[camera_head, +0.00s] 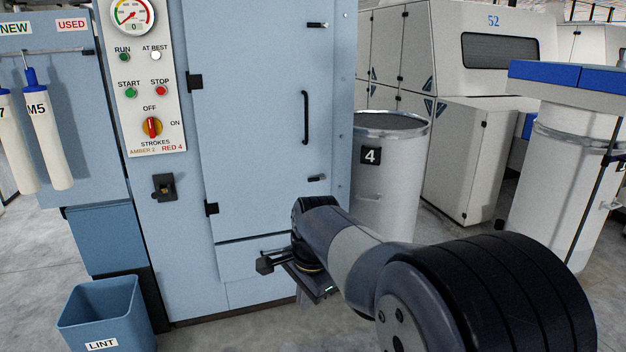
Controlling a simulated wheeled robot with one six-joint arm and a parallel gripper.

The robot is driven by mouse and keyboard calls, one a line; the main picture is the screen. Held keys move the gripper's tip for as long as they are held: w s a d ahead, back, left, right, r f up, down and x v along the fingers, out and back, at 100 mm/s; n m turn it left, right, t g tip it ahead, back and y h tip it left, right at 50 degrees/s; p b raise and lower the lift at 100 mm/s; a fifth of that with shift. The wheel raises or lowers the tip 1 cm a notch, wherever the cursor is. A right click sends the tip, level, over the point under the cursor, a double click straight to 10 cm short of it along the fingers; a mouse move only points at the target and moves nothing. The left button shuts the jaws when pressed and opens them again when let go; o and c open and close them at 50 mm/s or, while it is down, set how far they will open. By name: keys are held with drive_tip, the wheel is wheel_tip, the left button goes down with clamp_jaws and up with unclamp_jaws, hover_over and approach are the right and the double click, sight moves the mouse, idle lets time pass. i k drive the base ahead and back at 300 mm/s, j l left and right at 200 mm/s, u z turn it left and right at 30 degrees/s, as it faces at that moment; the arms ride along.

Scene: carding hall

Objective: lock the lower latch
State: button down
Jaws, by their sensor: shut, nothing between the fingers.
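The lower latch (317,179) is a small dark lever near the lower right edge of the pale blue cabinet door (250,120). It lies roughly level; I cannot tell from its small size whether it is locked. The upper latch (317,25), a similar dark lever, is near the door's top right. The door looks closed, with a black vertical handle (305,118) between the latches. My gripper (264,264) is shut and empty, below and left of the lower latch, in front of the cabinet's lower panel. It is apart from the latch.
A metal can marked 4 (385,195) stands right of the cabinet, partly behind my arm. A control panel (145,80) and a black bracket (164,187) are left of the door. A blue LINT bin (100,315) stands on the floor at lower left.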

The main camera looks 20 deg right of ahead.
sight(313, 180)
drive_tip(key=i+l+z, duration=0.2)
drive_tip(key=i, duration=0.8)
drive_tip(key=i+z, duration=0.2)
drive_tip(key=i, duration=0.8)
drive_tip(key=i+j+z, duration=0.2)
drive_tip(key=i, duration=0.85)
